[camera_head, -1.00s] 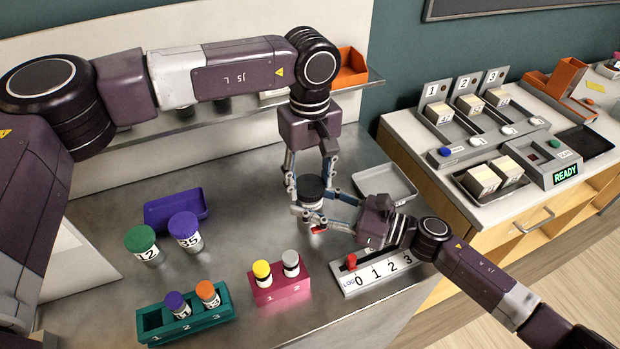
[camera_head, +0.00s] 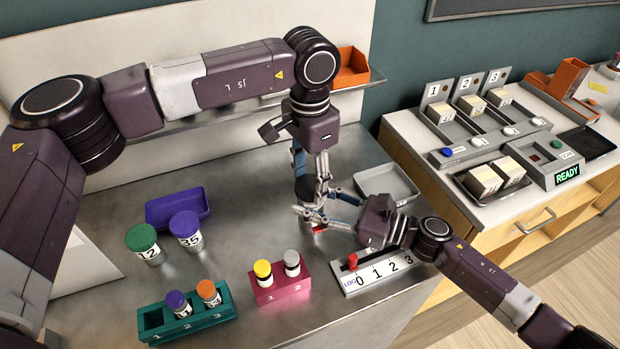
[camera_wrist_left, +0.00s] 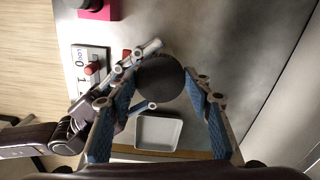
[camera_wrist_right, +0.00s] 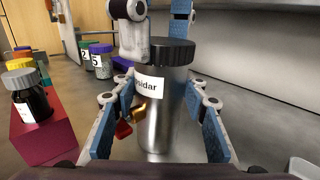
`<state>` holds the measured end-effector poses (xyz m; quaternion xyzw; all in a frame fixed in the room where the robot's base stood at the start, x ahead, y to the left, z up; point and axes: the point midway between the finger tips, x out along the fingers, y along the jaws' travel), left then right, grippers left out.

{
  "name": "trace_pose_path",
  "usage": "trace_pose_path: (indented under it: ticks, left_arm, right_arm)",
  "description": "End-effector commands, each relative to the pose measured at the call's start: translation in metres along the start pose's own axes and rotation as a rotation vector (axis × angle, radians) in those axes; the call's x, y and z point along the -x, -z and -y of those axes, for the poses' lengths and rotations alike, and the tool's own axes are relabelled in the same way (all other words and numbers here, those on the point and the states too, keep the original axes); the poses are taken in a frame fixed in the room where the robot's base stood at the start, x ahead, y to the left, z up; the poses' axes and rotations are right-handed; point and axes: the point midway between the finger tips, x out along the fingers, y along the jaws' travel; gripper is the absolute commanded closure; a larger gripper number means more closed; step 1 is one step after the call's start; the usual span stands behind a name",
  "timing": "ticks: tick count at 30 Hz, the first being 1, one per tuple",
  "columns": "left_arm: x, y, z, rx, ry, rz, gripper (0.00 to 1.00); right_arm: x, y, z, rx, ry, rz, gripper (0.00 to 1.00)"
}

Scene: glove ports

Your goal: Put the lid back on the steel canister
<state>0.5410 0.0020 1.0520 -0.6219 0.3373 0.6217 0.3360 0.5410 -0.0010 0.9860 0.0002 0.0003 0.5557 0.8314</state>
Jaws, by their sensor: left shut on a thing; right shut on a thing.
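The steel canister (camera_wrist_right: 160,118) stands upright on the metal worktop with a label ending in "idar". Its ribbed black lid (camera_wrist_right: 174,52) sits on its top and looks level; it also shows from above in the left wrist view (camera_wrist_left: 160,78). My left gripper (camera_head: 320,190) comes from above and is shut on the lid, with a finger on either side. My right gripper (camera_head: 318,215) is shut around the canister's body from the side. A brass and red fitting (camera_wrist_right: 126,128) shows low on the canister's side. In the head view the fingers hide most of the canister.
A magenta rack (camera_head: 280,290) with two vials and a teal rack (camera_head: 190,325) stand in front. Green-capped and purple-capped jars (camera_head: 185,230), a purple tray (camera_head: 178,208), a grey tray (camera_head: 388,185) and a numbered slider panel (camera_head: 378,274) lie around. A side counter (camera_head: 480,215) holds machines.

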Motion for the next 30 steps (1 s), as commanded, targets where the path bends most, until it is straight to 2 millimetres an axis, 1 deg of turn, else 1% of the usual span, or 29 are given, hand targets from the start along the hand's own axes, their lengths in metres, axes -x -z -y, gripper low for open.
trace_pose_path:
  ticks: [6,7,11,18,21,23,30]
  left_arm:
    - [0.001,0.000,0.001,0.003,0.001,0.000,0.70]
    - [0.001,0.000,0.001,0.003,0.001,0.000,0.51]
    - [0.001,0.000,0.001,0.004,0.001,0.000,0.36]
    - [0.000,0.000,0.000,0.004,0.001,0.000,0.36]
    - [0.004,0.000,0.000,0.004,0.001,-0.001,0.36]
    - [0.008,0.001,0.001,0.004,0.002,-0.002,0.36]
    - [0.039,0.001,0.001,0.004,0.002,-0.001,0.36]
  right_arm:
    - [0.001,0.001,0.001,0.000,0.001,-0.002,1.00]
    - [0.001,0.001,0.001,0.000,0.001,-0.002,1.00]
    - [0.001,0.001,0.001,0.000,0.001,-0.002,1.00]
    - [0.001,0.001,0.000,-0.001,0.001,-0.001,1.00]
    - [0.000,0.001,0.000,-0.001,0.000,-0.001,1.00]
    - [0.000,0.001,0.000,-0.001,0.000,-0.001,1.00]
    - [0.000,0.001,0.000,-0.001,0.000,-0.001,1.00]
